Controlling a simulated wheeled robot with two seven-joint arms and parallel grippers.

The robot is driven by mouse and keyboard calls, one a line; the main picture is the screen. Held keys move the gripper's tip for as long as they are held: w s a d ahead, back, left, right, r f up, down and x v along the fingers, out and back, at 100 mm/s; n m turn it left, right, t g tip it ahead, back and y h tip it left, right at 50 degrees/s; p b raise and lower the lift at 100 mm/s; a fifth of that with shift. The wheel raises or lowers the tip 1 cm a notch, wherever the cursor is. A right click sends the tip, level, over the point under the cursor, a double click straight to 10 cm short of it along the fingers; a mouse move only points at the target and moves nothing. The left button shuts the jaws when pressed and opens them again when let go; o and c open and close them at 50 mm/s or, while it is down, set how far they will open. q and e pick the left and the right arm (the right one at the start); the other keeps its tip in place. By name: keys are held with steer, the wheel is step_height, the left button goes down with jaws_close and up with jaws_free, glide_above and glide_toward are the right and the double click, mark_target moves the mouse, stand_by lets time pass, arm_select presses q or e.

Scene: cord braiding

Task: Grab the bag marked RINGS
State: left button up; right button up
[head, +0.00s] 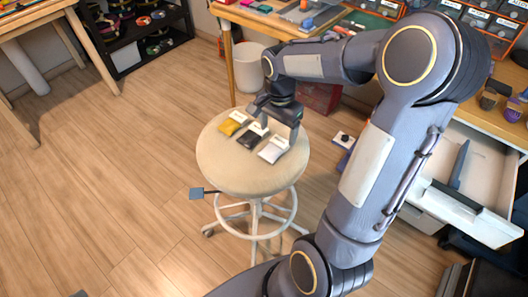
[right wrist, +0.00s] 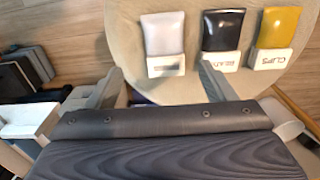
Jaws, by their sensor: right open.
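Three small bags lie in a row on a round cream stool (head: 215,170). The yellow bag (head: 229,127) is at the left in the head view; its label reads CLIPS in the right wrist view (right wrist: 278,27). The black bag (head: 247,140) is in the middle, its label (right wrist: 222,60) only partly legible. The white bag (head: 269,155) is at the right, and it shows at the left in the right wrist view (right wrist: 163,35); its label is too blurred to read. My right gripper (head: 274,122) is open and empty above the stool, beside the bags' label ends. My left gripper is out of view.
The stool stands on open wood floor. A workbench with an open white drawer (head: 478,185) is on the right. A white bin (head: 248,68) and a table stand behind the stool. A dark shelf (head: 140,35) with spools is at the back left.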

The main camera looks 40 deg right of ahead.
mark_target(274, 147)
steer(key=shift+f, duration=0.65)
steer(key=f, duration=0.1)
steer(key=f+b, duration=0.1)
steer(key=f, duration=0.1)
steer(key=f+b, duration=0.1)
steer(key=f, duration=0.1)
steer(key=shift+w+a+f, duration=0.1)
steer(key=shift+w+a, duration=0.2)
steer(key=shift+a, duration=0.05)
steer(key=shift+c, duration=0.2)
steer(key=c, duration=1)
steer(key=shift+c, duration=0.2)
steer(key=shift+r, duration=0.2)
